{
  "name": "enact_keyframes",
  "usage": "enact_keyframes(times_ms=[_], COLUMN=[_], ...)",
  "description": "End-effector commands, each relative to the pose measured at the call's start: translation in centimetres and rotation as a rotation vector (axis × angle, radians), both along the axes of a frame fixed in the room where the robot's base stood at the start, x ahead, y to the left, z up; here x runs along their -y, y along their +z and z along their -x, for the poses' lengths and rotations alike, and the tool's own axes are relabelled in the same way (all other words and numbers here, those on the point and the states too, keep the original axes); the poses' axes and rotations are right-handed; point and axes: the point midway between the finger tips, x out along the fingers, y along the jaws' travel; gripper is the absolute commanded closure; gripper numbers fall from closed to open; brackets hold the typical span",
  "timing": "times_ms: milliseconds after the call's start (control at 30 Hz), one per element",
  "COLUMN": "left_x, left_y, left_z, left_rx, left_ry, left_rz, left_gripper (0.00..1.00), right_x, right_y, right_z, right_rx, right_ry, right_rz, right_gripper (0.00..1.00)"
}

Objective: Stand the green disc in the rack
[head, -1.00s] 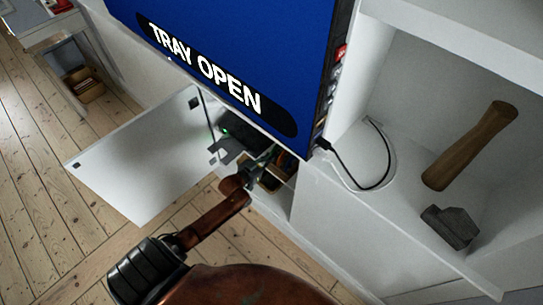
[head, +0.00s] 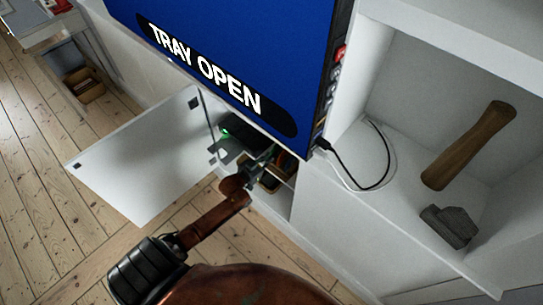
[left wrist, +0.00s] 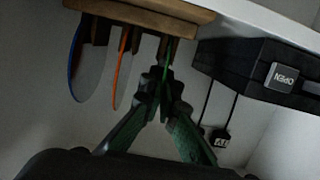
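In the left wrist view the green disc (left wrist: 168,66) shows edge-on as a thin green line. Its far edge meets a slot of the wooden rack (left wrist: 150,15), which appears at the top of this picture. The fingertips of my left gripper (left wrist: 165,92) are closed together on the disc's near edge. In the head view my left gripper (head: 262,160) reaches into the open cabinet below the screen, over the brown rack (head: 273,185). The disc cannot be made out clearly there. My right gripper is not in view.
A blue disc (left wrist: 76,65) and an orange disc (left wrist: 121,68) stand in the rack beside the green one. A black player with an OPEN button (left wrist: 250,70) is close by. The white cabinet door (head: 140,160) hangs open.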

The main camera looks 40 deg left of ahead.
Motion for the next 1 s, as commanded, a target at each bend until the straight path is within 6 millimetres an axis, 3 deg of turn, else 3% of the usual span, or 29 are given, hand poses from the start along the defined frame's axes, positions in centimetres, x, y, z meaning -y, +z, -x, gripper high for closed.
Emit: enact_keyframes(times_ms=[367, 667, 833, 1000], left_x=[0.0, 0.0, -0.2, -0.4], left_y=[0.0, 0.0, 0.2, 1.0], left_z=[0.0, 0.2, 2.1, 5.6], left_rx=[0.000, -0.001, -0.002, -0.002], left_ry=[0.000, 0.000, 0.001, 0.000], left_rz=[0.000, 0.000, 0.002, 0.000], left_gripper=[0.75, 0.75, 0.75, 0.75], right_x=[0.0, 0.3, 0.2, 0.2], right_y=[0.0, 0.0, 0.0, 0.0], right_z=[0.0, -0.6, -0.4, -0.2], right_rx=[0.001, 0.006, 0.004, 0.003], right_ry=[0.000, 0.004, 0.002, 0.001], right_rz=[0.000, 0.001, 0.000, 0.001], right_gripper=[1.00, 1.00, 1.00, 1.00])
